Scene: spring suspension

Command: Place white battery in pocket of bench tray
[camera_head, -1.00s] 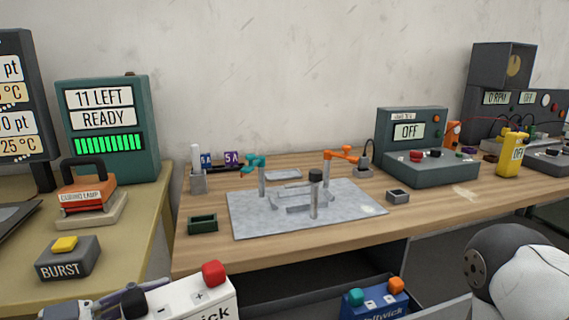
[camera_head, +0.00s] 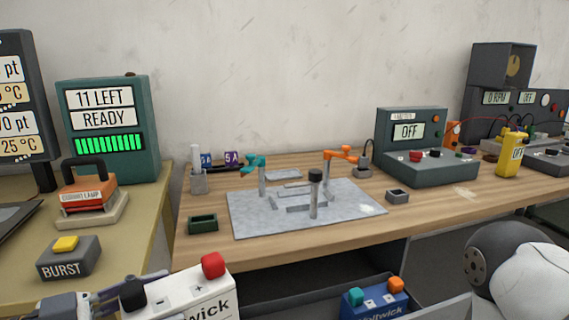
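The white battery (camera_head: 190,298), with a red and a black terminal on top, is at the bottom of the view, in front of the bench's near edge and cut off by the frame. My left gripper (camera_head: 115,292) is at its left end and appears shut on it; the fingertips are partly hidden. The bench tray (camera_head: 250,222) is a grey plate on the wooden bench. Low bars frame its empty pocket (camera_head: 300,200), with a dark-capped post in front and teal and orange clamp arms behind. My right gripper is out of view.
A blue battery (camera_head: 375,302) sits in the open drawer below the bench. A tester reading OFF (camera_head: 425,150) stands behind right. My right arm shows at lower right.

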